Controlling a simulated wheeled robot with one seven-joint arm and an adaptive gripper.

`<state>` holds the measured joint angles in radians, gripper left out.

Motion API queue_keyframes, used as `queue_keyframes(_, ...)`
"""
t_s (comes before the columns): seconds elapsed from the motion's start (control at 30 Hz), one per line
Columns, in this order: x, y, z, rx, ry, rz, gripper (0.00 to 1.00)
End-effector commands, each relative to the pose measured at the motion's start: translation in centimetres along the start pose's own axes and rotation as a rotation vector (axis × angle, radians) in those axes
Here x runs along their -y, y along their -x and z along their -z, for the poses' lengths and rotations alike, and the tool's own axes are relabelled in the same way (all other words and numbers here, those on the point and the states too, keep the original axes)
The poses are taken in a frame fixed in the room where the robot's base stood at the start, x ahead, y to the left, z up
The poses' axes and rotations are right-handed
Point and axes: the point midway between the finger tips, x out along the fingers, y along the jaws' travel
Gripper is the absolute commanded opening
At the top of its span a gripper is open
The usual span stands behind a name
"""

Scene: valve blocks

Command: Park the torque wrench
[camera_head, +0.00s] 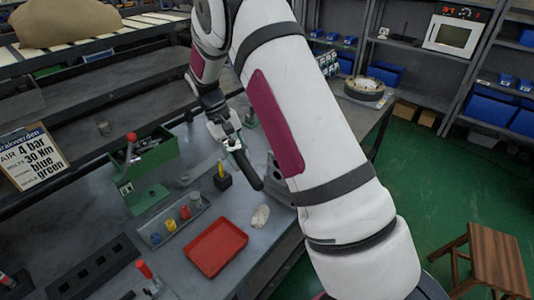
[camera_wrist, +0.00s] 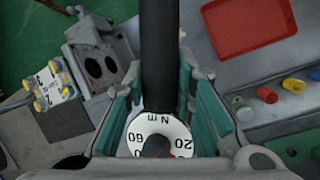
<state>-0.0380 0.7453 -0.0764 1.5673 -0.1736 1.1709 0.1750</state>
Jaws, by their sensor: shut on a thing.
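The torque wrench is in my gripper (camera_head: 226,132), which is shut on it. Its long black handle (camera_head: 246,170) slants down and right over the grey bench in the head view. In the wrist view the handle (camera_wrist: 158,50) runs up the picture from between the teal fingers of my gripper (camera_wrist: 160,105). The wrench's round white dial (camera_wrist: 158,132), marked in Nm, shows close between the fingers. The wrench's head end is hidden. A grey block with holes (camera_wrist: 97,68) lies left of the handle; my arm partly covers it in the head view (camera_head: 279,182).
A green fixture with a red-knobbed lever (camera_head: 150,156) stands left, near a sign (camera_head: 30,156). A dark slotted slab (camera_head: 96,270) lies front left. A pale crumpled item (camera_head: 261,216) is beside the tray.

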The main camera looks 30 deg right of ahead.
Motion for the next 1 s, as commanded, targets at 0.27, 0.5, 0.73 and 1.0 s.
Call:
queue_keyframes(0.27,5.9,-1.0,10.8,-0.114,0.423,-0.141,0.0)
queue_keyframes(0.5,5.6,0.2,18.7,-0.229,0.863,-0.287,0.0)
queue_keyframes(0.73,4.6,1.6,24.8,-0.328,1.253,-0.417,0.0)
queue_keyframes(1.0,3.6,1.4,30.6,-0.422,1.623,-0.537,0.0)
